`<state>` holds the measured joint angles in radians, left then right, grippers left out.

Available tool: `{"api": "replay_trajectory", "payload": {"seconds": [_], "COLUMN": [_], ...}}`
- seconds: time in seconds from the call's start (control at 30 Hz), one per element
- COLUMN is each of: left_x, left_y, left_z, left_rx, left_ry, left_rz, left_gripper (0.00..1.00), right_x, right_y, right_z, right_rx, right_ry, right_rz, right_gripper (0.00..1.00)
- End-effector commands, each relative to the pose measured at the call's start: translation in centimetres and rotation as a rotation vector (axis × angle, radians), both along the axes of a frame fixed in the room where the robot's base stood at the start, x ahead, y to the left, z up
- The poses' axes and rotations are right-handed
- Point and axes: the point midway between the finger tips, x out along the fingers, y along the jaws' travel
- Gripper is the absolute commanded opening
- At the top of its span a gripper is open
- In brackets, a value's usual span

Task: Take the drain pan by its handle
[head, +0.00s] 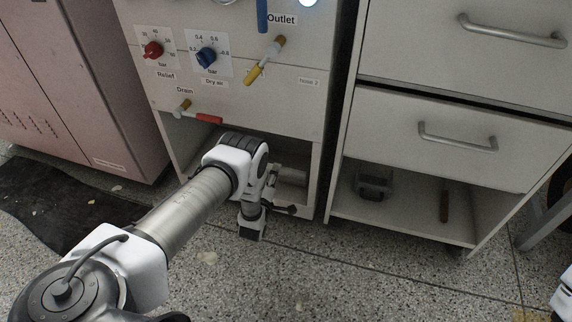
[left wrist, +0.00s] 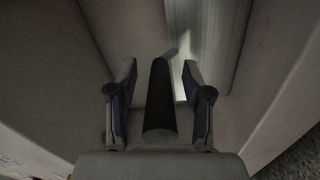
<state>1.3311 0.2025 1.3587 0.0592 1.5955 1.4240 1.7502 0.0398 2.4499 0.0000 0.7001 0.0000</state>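The drain pan (head: 292,174), a grey metal shape, sits in the low open bay of the cabinet under the drain valve. It is partly hidden by my left arm. In the left wrist view a dark round handle (left wrist: 160,98) stands between the two fingers of my left gripper (left wrist: 159,70), with a gap on each side. The left gripper is open and seems not to touch the handle. In the head view my left gripper (head: 273,194) is at the front of the bay, mostly hidden by its own wrist. My right gripper is out of view.
The panel above has a red-handled drain valve (head: 209,118), a yellow-handled valve (head: 254,75) and red and blue knobs. To the right is a drawer cabinet (head: 400,150) with items on its low shelf. A pink cabinet (head: 95,100) stands left.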

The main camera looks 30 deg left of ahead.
Motion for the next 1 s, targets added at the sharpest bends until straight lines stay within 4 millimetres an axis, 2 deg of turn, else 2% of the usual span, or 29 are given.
{"api": "replay_trajectory", "payload": {"seconds": [0.03, 0.13, 0.57, 0.67, 0.9, 1.0], "left_x": [0.0, 0.0, 0.1, 0.1, 0.1, 0.1], "left_y": [0.0, 0.0, 0.0, 0.0, 0.0, 0.0], "left_z": [0.0, 0.0, 0.9, 2.4, 7.7, 9.3], "left_rx": [0.000, 0.000, 0.002, 0.001, 0.002, 0.002], "left_ry": [0.000, 0.001, -0.006, -0.005, -0.008, -0.007], "left_rz": [0.000, 0.000, 0.000, 0.001, 0.000, 0.001], "left_gripper": [0.36, 0.01, 0.00, 0.00, 0.00, 0.00], "right_x": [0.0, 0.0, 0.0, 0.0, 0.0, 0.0], "right_y": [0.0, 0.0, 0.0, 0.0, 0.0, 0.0], "right_z": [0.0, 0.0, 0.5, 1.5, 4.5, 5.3], "right_rx": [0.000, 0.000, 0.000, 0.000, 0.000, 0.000], "right_ry": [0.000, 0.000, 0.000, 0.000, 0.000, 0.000], "right_rz": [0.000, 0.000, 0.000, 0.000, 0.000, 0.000], "right_gripper": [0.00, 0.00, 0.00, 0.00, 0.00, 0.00]}}
